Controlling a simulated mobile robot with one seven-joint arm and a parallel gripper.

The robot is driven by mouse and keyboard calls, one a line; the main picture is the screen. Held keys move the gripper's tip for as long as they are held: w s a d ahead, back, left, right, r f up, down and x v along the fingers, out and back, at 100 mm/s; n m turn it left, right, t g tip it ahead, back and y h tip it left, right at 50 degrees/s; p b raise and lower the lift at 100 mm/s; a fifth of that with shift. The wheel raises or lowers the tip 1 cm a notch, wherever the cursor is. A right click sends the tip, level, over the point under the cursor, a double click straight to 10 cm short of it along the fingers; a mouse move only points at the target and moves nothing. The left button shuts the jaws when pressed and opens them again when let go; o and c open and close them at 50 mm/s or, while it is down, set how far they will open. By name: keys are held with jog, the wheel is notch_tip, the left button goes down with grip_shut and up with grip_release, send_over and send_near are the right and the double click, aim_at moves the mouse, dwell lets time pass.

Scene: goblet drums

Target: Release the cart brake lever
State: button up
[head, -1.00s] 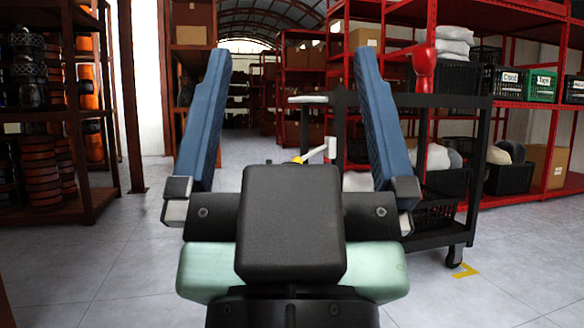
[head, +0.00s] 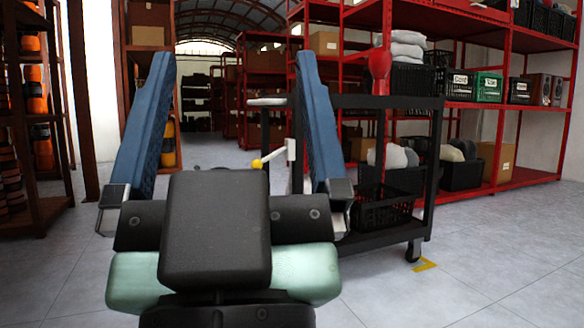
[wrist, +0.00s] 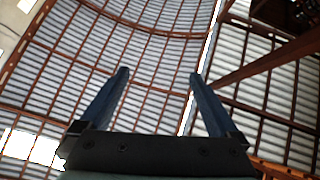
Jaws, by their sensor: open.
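A black cart (head: 398,240) stands right of centre in the head view. A short lever with a white arm (head: 282,154) and a yellow knob (head: 257,163) sticks out at the cart's left side. My gripper (head: 233,75) is open and empty, with its two blue fingers spread wide and pointing up. The lever shows between the fingers, near the right finger. I cannot tell how far it is from them. The wrist view shows the fingers (wrist: 160,75) against the roof, with no lever or cart in sight.
A red goblet drum (head: 380,68) stands on the cart's top, and a black crate (head: 385,208) sits on its lower shelf. Red racks (head: 508,120) with crates stand behind. Brown racks (head: 35,210) are at the left. The floor (head: 480,270) at the right front is clear.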

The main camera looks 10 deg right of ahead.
jog(key=shift+r+p, duration=0.5)
jog(key=c, duration=0.5)
notch_tip(320, 180, up, 9)
jog(key=p, duration=0.8)
jog(key=shift+f+p, duration=0.15)
jog(key=shift+p, duration=0.15)
jog(key=c, duration=0.9)
notch_tip(320, 180, up, 23)
jog(key=p, duration=2.2)
jog(key=shift+f+p, duration=0.15)
jog(key=shift+p, duration=0.2)
grip_shut()
jog(key=shift+f, duration=0.15)
jog(key=shift+w, duration=0.15)
